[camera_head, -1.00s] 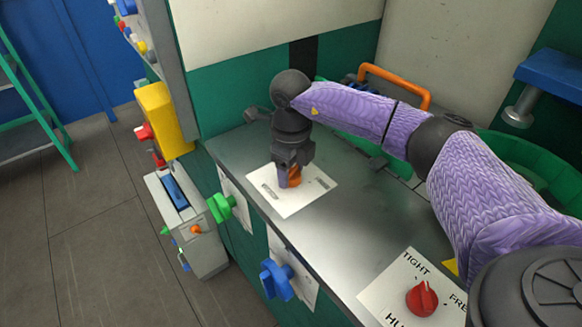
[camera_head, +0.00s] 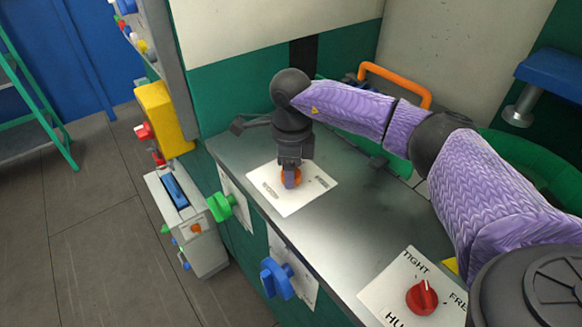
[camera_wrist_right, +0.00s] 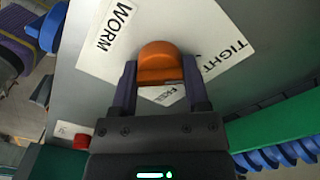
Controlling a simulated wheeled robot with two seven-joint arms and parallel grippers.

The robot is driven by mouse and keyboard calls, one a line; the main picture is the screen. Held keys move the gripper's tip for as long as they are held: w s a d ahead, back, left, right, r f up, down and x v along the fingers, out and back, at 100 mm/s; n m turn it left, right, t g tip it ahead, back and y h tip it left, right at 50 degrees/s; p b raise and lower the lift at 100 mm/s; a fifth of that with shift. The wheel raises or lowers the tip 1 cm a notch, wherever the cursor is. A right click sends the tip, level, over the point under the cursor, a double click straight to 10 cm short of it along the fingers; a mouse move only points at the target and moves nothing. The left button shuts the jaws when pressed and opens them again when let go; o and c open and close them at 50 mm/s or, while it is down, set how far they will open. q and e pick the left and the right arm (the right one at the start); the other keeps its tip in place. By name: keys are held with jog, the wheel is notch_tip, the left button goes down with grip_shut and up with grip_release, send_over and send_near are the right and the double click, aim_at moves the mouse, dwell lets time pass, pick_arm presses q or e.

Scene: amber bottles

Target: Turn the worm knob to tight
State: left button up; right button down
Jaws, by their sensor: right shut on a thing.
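The orange worm knob (camera_head: 291,178) sits on a white plate (camera_head: 285,206) on the grey metal bench top. My right gripper (camera_head: 291,176) points down and is shut on the knob. In the right wrist view the knob (camera_wrist_right: 159,62) is between the two fingers of my right gripper (camera_wrist_right: 158,82). The plate (camera_wrist_right: 185,20) reads WORM at upper left, TIGHT at right and FREE just below the knob. The knob's pointer is hard to make out. My left gripper is not in view.
A red knob (camera_head: 422,298) on another plate marked TIGHT and FREE is at the bench's near end. A green knob (camera_head: 221,206) and a blue knob (camera_head: 277,278) stick out from the bench front. An orange handle (camera_head: 396,82) stands behind my right arm.

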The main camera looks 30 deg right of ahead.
jog(key=shift+c, duration=0.3)
grip_release()
jog(key=shift+r, duration=0.1)
notch_tip(320, 180, up, 10)
jog(key=shift+f+p, duration=0.1)
jog(key=shift+p, duration=0.6)
